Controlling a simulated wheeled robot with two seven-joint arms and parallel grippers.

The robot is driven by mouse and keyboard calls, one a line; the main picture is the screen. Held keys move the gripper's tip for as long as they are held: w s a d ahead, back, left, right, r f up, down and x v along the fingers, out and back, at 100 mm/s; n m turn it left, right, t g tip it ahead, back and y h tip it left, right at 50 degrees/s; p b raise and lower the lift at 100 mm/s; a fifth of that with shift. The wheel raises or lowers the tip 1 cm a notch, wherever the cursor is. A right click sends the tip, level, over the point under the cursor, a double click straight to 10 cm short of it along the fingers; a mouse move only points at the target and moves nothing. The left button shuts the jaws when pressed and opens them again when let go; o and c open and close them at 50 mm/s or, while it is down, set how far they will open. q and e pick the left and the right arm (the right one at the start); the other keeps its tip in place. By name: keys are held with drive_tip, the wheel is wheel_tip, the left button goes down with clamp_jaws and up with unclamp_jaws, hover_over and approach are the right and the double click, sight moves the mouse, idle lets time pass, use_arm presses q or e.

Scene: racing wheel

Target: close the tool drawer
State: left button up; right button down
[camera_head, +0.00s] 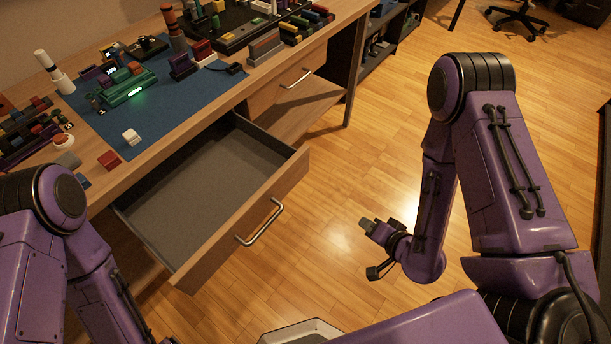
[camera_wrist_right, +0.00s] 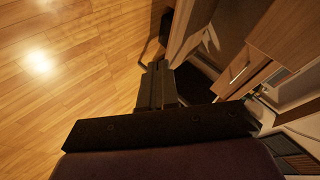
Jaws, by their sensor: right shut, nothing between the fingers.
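The tool drawer (camera_head: 210,184) is pulled out from under the wooden workbench, and its grey inside looks empty. Its wooden front carries a metal bar handle (camera_head: 260,222). My right gripper (camera_head: 366,226) is to the right of the drawer front, apart from it, over the floor. It is shut and empty. Its closed dark fingers (camera_wrist_right: 158,72) also show in the right wrist view. Wooden panels with a handle (camera_wrist_right: 237,74) show to their right, but I cannot tell which drawer this is. My left arm is at the lower left of the head view, its gripper out of frame.
A second drawer front (camera_head: 285,88) sits flush in the bench farther back. The benchtop holds a blue mat (camera_head: 165,100), a green device (camera_head: 127,88), a white block (camera_head: 131,137) and several colored parts. The wooden floor (camera_head: 375,150) right of the drawer is clear.

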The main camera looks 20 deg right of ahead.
drive_tip(key=w+a+r+m+t+y+b, duration=0.1)
drive_tip(key=w+t+y+b, duration=0.1)
drive_tip(key=t+y, duration=0.1)
drive_tip(key=m+t+y+b, duration=0.1)
drive_tip(key=t+y+b, duration=0.15)
drive_tip(key=y, duration=0.25)
approach(301, 169)
drive_tip(key=shift+g, duration=0.45)
drive_tip(key=x, duration=0.4)
drive_tip(key=r+p+x, duration=0.1)
drive_tip(key=x, duration=0.1)
drive_tip(key=shift+w, duration=0.1)
use_arm(q)
drive_tip(key=f, duration=0.1)
drive_tip(key=s+f, duration=0.1)
drive_tip(key=f, duration=0.3)
drive_tip(key=shift+s+f, duration=0.2)
drive_tip(key=shift+s, duration=0.15)
use_arm(e)
drive_tip(key=shift+w+a+f, duration=0.15)
drive_tip(key=shift+w, duration=0.15)
